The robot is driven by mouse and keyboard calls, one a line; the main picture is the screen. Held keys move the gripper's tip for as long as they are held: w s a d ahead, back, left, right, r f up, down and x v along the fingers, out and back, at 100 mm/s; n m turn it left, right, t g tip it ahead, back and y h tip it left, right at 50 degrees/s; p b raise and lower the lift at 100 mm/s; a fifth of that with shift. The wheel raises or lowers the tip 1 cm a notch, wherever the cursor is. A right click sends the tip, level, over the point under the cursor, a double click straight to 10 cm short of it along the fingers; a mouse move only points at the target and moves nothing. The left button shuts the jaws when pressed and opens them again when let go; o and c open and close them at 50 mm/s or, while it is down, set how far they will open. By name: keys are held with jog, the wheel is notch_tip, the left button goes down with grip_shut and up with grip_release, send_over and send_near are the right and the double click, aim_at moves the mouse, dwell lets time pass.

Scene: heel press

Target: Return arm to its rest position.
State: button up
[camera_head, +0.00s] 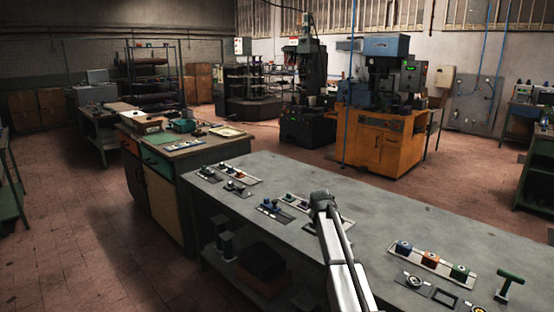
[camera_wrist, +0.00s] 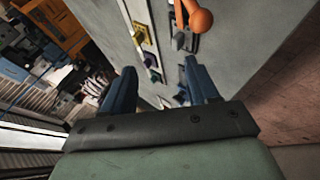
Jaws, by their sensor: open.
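My arm (camera_head: 340,255) reaches up from the bottom of the head view over the grey workbench (camera_head: 390,215). Its far end is above the bench, and it hides my gripper's fingers in that view. In the wrist view my gripper (camera_wrist: 161,65) shows two dark blue fingers spread apart, with nothing held between them. Past the fingers is the bench top (camera_wrist: 245,35), seen tilted, with small parts on it.
Several small devices on plates lie along the bench's far left, near my arm's end. An orange knob (camera_wrist: 200,19) shows ahead of the fingers.

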jog(key=s+a+f+n+y, duration=0.1)
jog(key=s+a+n, duration=0.15)
jog(key=a, duration=0.75)
jog(key=s+a+f+n+y, duration=0.1)
jog(key=a+f+n, duration=0.15)
jog(key=a, duration=0.85)
jog(key=s+a+f, duration=0.2)
jog(key=s+f, duration=0.2)
jog(key=f, duration=0.3)
jog(key=s+d+f+m+g, duration=0.3)
jog(key=s+d+f, duration=0.2)
jog(key=s+f, duration=0.55)
jog(key=s+d+f+m+g+h, duration=0.1)
jog(key=s+d+f+m+g, duration=0.1)
jog(key=s+d+f, duration=0.6)
jog(key=s+d+f+m+g, duration=0.3)
jog(key=s+f, duration=0.7)
jog(key=f, duration=0.4)
jog(key=s+d+f+m+g, duration=0.2)
jog(key=s, duration=1)
jog(key=s+d+f+m+g, duration=0.2)
jog(key=s+f+m+g, duration=0.1)
jog(key=s, duration=0.9)
jog(key=s+d+f+m+g, duration=0.2)
jog(key=s+d+f+m, duration=0.1)
jog(key=s, duration=0.9)
jog(key=shift+g+y, duration=0.3)
jog(key=shift+s, duration=0.1)
